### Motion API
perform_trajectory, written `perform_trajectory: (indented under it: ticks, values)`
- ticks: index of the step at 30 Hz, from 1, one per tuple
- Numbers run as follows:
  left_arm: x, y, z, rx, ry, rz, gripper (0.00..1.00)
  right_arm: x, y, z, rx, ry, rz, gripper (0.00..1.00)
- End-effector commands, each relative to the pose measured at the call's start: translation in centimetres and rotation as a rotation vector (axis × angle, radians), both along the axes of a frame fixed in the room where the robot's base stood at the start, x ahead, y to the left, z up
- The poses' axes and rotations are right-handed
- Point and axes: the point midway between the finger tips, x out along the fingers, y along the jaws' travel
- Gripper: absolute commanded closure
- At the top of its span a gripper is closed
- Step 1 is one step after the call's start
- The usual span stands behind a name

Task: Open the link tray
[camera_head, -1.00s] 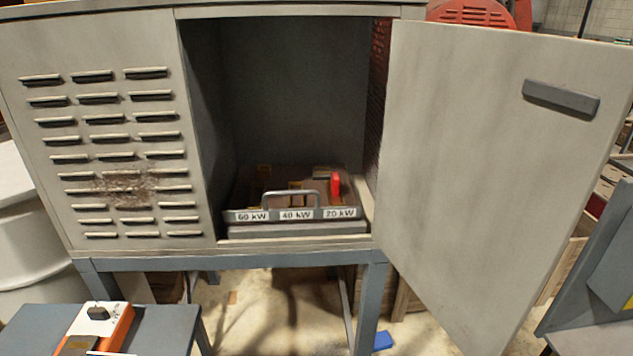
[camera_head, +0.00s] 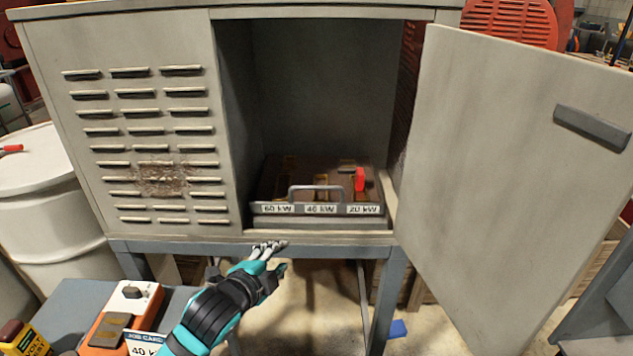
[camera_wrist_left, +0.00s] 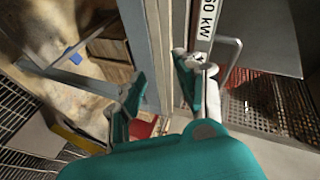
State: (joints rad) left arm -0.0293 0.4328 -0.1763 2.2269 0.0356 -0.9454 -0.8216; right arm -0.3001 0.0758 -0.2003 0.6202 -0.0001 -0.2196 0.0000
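The link tray (camera_head: 262,209) sits inside the open cabinet bay, with a front strip marked 60 kW, 40 kW and 20 kW. Its grey bar handle (camera_head: 316,188) stands up at the middle of the front. A red link (camera_head: 360,179) is at the right of its brown board. My left gripper (camera_head: 274,257) is below and left of the handle, in front of the cabinet's lower edge. In the left wrist view its fingers (camera_wrist_left: 160,85) are apart with nothing held; the handle (camera_wrist_left: 232,62) shows to their right, beside the 60 kW label. My right gripper is not in view.
The cabinet door (camera_head: 500,190) stands wide open at the right. A louvred panel (camera_head: 145,130) is left of the bay. A small table (camera_head: 65,305) at lower left holds an orange device (camera_head: 122,318) and a job card (camera_head: 146,345). White drums (camera_head: 45,200) stand at far left.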

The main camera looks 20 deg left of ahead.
Motion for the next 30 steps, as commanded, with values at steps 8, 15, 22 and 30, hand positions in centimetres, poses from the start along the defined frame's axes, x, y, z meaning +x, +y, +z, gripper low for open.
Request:
perform_trajectory:
  ticks: [8, 15, 22, 30]
  values:
    - [-1.2, -1.7, 11.1, 0.213, -0.216, -0.121, 0.66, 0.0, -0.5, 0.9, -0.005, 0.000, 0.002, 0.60]
    - [1.8, -2.1, 10.9, 0.215, -0.220, -0.122, 0.66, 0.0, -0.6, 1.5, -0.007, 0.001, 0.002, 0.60]
    - [6.7, -2.7, 10.1, 0.212, -0.219, -0.121, 0.66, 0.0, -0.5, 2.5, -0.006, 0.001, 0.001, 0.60]
    - [12.3, -3.3, 9.0, 0.212, -0.218, -0.121, 0.66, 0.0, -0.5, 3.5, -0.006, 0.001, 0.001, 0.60]
